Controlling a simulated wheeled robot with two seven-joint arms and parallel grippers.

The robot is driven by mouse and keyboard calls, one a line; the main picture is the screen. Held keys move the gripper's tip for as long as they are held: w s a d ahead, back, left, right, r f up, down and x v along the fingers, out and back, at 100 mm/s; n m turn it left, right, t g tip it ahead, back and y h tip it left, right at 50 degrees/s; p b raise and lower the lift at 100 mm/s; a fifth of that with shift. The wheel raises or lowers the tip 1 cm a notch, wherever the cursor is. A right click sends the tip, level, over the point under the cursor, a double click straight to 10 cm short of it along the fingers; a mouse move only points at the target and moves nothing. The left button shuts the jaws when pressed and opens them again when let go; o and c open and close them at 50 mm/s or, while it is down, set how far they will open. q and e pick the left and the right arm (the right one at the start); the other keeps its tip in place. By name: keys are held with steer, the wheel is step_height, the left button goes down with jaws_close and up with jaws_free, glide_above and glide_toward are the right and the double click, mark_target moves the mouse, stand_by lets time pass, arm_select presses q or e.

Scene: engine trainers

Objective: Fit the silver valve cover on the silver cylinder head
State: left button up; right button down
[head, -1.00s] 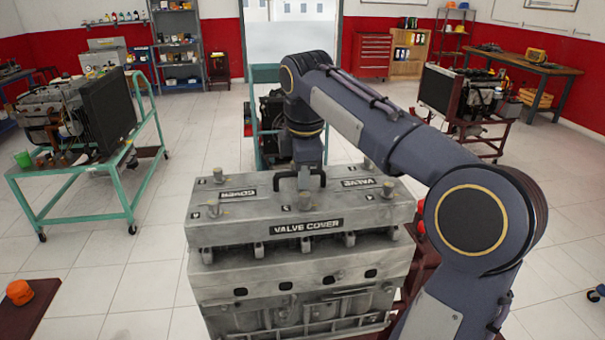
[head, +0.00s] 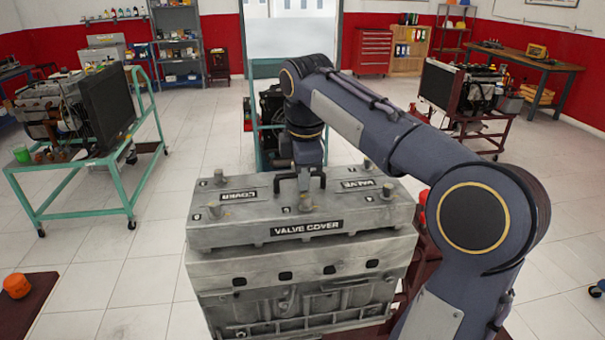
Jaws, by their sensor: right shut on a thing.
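The silver valve cover (head: 262,226), labelled "VALVE COVER", lies level along the top of the silver cylinder head (head: 225,268) at the centre of the head view. No gap shows between the two along the front side; the rear side is hidden. My right gripper (head: 304,180) is above the middle of the cover, shut on the cover's dark handle. My right arm comes in from the right and hides part of the cover's right rear. My left gripper is not in view.
A green engine cart (head: 131,200) stands at left and a dark red engine cart (head: 492,140) at right. Another engine trainer (head: 271,110) is behind the head. An orange cap-like object (head: 16,286) lies on a dark red surface at lower left. Tiled floor is clear between them.

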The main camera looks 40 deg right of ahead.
steer(key=shift+s+r, duration=0.1)
steer(key=shift+r, duration=0.05)
steer(key=shift+f+b, duration=0.7)
steer(key=shift+f, duration=0.7)
stand_by(0.8)
steer(key=c, duration=1.4)
jaws_free()
steer(key=shift+f, duration=0.1)
steer(key=r, duration=0.2)
steer(key=s+r, duration=0.1)
steer(key=r, duration=0.2)
steer(key=r+p, duration=0.1)
steer(key=r, duration=0.1)
steer(key=shift+s+a+r, duration=0.2)
steer(key=shift+a+r, duration=0.15)
steer(key=shift+r, duration=0.05)
